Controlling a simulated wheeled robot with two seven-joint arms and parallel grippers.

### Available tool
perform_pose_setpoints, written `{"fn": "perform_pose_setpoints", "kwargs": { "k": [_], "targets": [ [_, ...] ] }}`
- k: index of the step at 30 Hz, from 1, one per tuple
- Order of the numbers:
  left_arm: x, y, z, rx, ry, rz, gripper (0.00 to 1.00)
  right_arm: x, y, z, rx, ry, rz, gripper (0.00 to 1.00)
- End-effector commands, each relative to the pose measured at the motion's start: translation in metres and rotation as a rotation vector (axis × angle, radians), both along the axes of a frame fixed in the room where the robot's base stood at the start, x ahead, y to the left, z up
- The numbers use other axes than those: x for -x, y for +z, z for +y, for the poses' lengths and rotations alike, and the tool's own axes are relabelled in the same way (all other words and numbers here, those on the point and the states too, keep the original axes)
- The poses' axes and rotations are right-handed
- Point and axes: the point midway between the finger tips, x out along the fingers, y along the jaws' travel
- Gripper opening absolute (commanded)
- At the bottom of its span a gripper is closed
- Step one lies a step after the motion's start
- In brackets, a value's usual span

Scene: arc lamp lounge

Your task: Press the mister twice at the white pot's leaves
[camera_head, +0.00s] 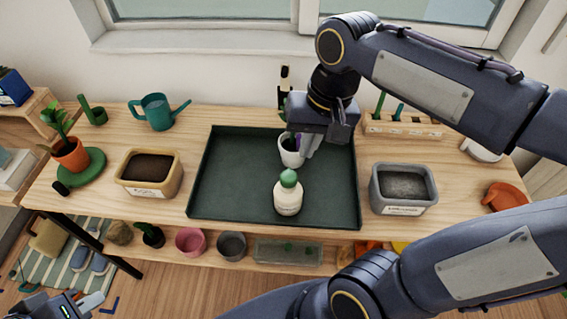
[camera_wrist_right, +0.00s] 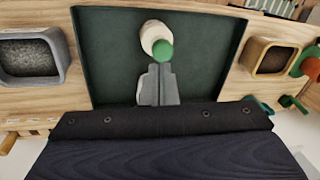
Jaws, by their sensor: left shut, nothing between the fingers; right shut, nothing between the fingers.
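The mister (camera_head: 288,199), a cream bottle with a green top, stands upright on the dark green tray (camera_head: 230,190). It also shows in the right wrist view (camera_wrist_right: 152,35), with its green top just beyond the fingertips. The white pot (camera_head: 290,154) stands behind the mister on the tray; my right gripper hides most of its plant. My right gripper (camera_head: 306,154) is shut and empty, pointing down beside the pot. Its fingers also show together in the right wrist view (camera_wrist_right: 160,70); contact with the mister cannot be told. My left gripper (camera_head: 92,302) is shut and empty at the lower left, away from the table.
A soil-filled tan planter (camera_head: 176,174) stands left of the tray and a grey planter (camera_head: 376,191) right of it. A teal watering can (camera_head: 157,112) and a terracotta pot (camera_head: 72,155) are at the left. A wooden rack (camera_head: 425,131) stands behind right. My right arm covers the right side.

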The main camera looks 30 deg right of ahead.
Motion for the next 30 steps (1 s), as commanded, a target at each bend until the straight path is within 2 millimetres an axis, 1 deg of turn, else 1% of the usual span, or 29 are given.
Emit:
{"fn": "perform_pose_setpoints", "kwargs": {
  "k": [1,3,6,9,13,23,26,29,30],
  "targets": [
    [0.0,0.004,0.0,0.0,0.0,0.0,0.0,-0.014,0.01,0.002,0.029,-0.023,0.043,0.0],
    [0.0,0.006,0.0,0.0,0.0,0.0,0.0,-0.027,0.018,0.004,0.069,-0.067,0.091,0.0],
    [0.0,0.008,0.0,0.0,0.0,0.0,0.0,-0.042,0.027,0.006,0.115,-0.119,0.138,0.0],
    [0.0,0.009,0.0,0.0,0.0,0.0,0.0,-0.051,0.032,0.008,0.146,-0.154,0.164,0.0],
    [0.0,0.009,0.0,0.0,0.0,0.0,0.0,-0.054,0.034,0.009,0.16,-0.173,0.177,0.0],
    [0.0,0.009,0.0,0.0,0.0,0.0,0.0,-0.054,0.032,0.009,0.16,-0.174,0.177,0.0],
    [0.0,0.008,0.0,0.0,0.0,0.0,0.0,-0.053,0.025,0.008,0.161,-0.175,0.18,0.0],
    [0.0,0.006,0.0,0.0,0.0,0.0,0.0,-0.052,0.01,0.008,0.161,-0.174,0.18,0.0],
    [0.0,0.006,0.0,0.0,0.0,0.0,0.0,-0.051,0.002,0.008,0.162,-0.174,0.182,0.0]
  ]
}}
